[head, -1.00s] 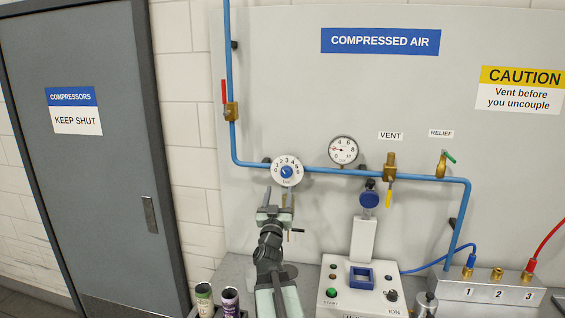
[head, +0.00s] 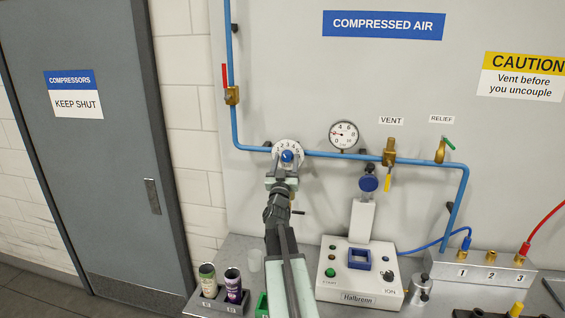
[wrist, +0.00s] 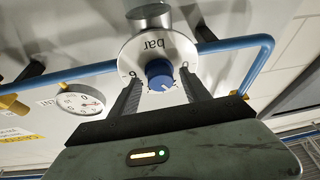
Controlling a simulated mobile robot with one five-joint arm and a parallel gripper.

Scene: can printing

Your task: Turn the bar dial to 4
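The bar dial (head: 281,143) is a white disc with black numbers and a blue knob (head: 287,156), on the blue pipe. In the wrist view the dial (wrist: 151,45) appears upside down, and its blue knob (wrist: 159,72) carries a white mark on its lower side. My gripper (head: 285,170) is raised in front of the dial. In the wrist view its two dark fingers (wrist: 161,82) are spread, one on each side of the knob, with gaps showing between fingers and knob. The fingers cover part of the numbers, so I cannot tell the setting.
A pressure gauge (head: 344,135), vent valve (head: 389,152) and relief valve (head: 440,150) are right of the dial on the pipe (head: 330,155). A red-handled valve (head: 231,94) is up left. Below are two cans (head: 233,284) and a white machine (head: 360,274).

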